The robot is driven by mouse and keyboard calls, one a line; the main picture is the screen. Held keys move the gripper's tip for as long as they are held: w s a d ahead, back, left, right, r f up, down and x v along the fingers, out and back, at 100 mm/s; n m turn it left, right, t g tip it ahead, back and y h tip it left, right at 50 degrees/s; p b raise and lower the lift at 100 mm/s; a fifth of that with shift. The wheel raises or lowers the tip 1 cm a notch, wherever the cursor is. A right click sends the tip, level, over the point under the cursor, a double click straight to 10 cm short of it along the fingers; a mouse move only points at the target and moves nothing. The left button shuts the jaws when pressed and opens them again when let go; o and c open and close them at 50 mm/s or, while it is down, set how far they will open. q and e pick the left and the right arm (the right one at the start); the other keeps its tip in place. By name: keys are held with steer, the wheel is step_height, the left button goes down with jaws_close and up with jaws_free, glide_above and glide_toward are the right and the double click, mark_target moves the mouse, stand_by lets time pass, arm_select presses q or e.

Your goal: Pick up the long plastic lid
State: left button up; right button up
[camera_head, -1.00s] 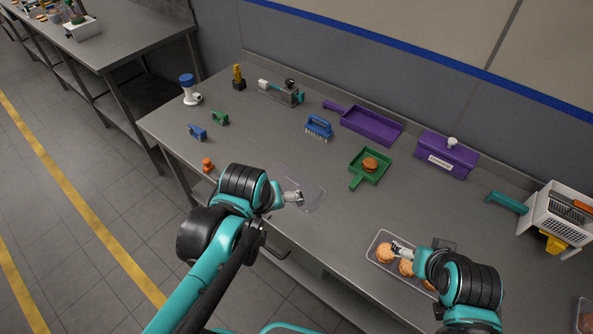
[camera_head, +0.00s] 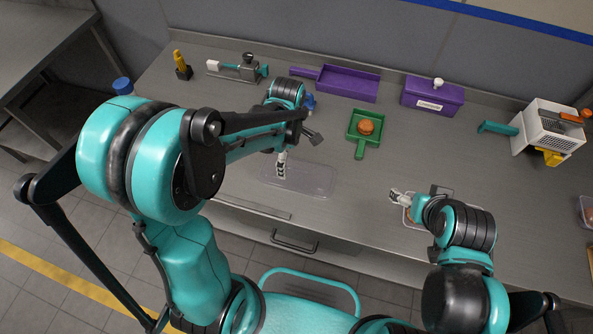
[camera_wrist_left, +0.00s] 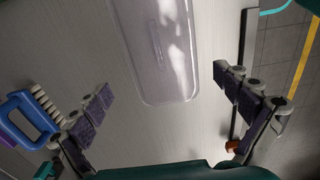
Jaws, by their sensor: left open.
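The long plastic lid (camera_head: 314,180) is clear and lies flat on the steel table in front of me. In the left wrist view the lid (camera_wrist_left: 158,60) runs from the top edge to mid-picture. My left gripper (camera_head: 281,172) is open and empty above the lid's left part, pointing down. In the wrist view its fingers (camera_wrist_left: 162,84) are spread wide to either side of the lid's near end, apart from it. My right gripper (camera_head: 397,196) is beside a clear biscuit tray (camera_head: 406,218), mostly hidden by the right arm; its jaws are too small to read.
A green dustpan (camera_head: 374,140) with a biscuit (camera_head: 366,127), a purple scoop (camera_head: 347,84) and a purple box (camera_head: 432,97) stand behind. A blue brush (camera_wrist_left: 28,118) is left in the wrist view. The table around the lid is mostly clear.

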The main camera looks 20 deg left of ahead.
mark_target(288, 167)
arm_select(q)
steer(key=f, duration=0.1)
steer(key=f+b, duration=0.1)
steer(key=f, duration=0.1)
steer(key=f+b, duration=0.1)
steer(key=shift+a+f, duration=0.3)
steer(key=shift+f, duration=0.1)
steer(key=shift+f+b, duration=0.35)
steer(key=shift+s, duration=0.1)
steer(key=shift+c, duration=0.9)
steer(key=c, duration=0.7)
